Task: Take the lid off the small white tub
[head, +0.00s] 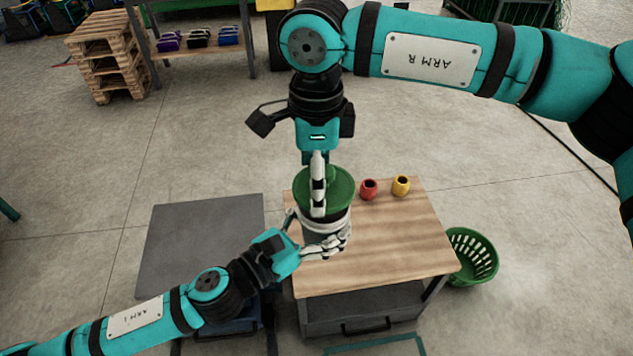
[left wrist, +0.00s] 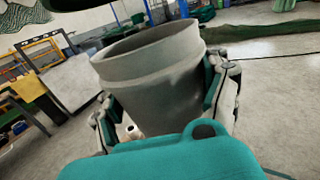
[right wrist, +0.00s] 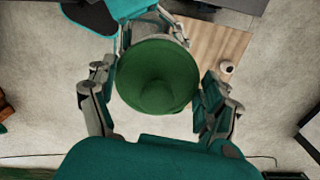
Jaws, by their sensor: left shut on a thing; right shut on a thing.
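The small white tub (head: 322,226), greyish in the left wrist view (left wrist: 160,85), is held between the fingers of my left gripper (head: 316,237), shut on its sides over the wooden table. Its open rim and part of its inside show in the left wrist view. The round green lid (head: 341,186) is held by my right gripper (head: 319,190), which points down from above. The lid also shows between the right fingers in the right wrist view (right wrist: 158,78). It is just above the tub, with a dark gap between them in the head view.
A red pot (head: 369,189) and a yellow pot (head: 401,186) stand at the table's (head: 400,245) back edge. A green basket (head: 472,257) stands on the floor to the right. A grey slab (head: 195,245) lies left of the table. The table's front right is clear.

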